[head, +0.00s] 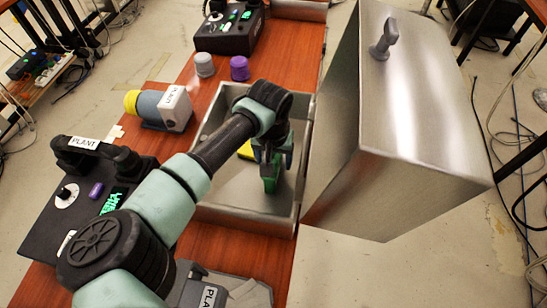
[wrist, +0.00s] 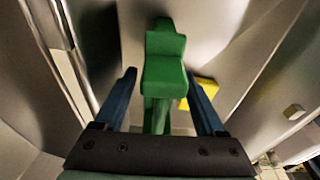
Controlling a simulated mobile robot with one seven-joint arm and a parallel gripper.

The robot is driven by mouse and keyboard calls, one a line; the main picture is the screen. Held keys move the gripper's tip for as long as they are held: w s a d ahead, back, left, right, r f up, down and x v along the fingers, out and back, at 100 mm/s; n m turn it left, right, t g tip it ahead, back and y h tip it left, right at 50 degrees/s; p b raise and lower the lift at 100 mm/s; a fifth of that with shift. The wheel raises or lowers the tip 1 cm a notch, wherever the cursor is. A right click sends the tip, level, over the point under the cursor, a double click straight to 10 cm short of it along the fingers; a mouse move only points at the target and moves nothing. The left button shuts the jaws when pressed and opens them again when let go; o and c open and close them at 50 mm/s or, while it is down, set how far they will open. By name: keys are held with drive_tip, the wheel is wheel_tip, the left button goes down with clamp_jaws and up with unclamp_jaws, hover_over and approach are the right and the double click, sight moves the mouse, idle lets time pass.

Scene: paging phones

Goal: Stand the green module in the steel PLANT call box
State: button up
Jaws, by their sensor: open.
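The open steel call box (head: 228,213) lies on the red-brown bench, its large door (head: 400,110) swung out to the right. No PLANT label shows on the box itself. The green module (head: 270,184) is inside the box and looks upright, though its base is hard to see. My gripper (head: 270,155) reaches down into the box at the module. In the wrist view, the open fingers stand either side of the green module (wrist: 163,75), with a visible gap at the left finger; contact on the right is unclear.
A yellow piece (head: 246,150) lies in the box beside the module, partly hidden by my arm. A black PLANT-labelled phone unit (head: 62,205) and a yellow-blue device (head: 160,108) stand left. Grey (head: 204,65) and purple (head: 239,68) knobs stand behind the box. The door blocks the right side.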

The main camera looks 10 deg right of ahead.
drive_tip(key=r, duration=0.4)
drive_tip(key=s+r, duration=0.1)
drive_tip(key=r, duration=0.7)
drive_tip(key=shift+s+a+b, duration=0.25)
drive_tip(key=shift+s+b, duration=0.05)
drive_tip(key=shift+s, duration=0.05)
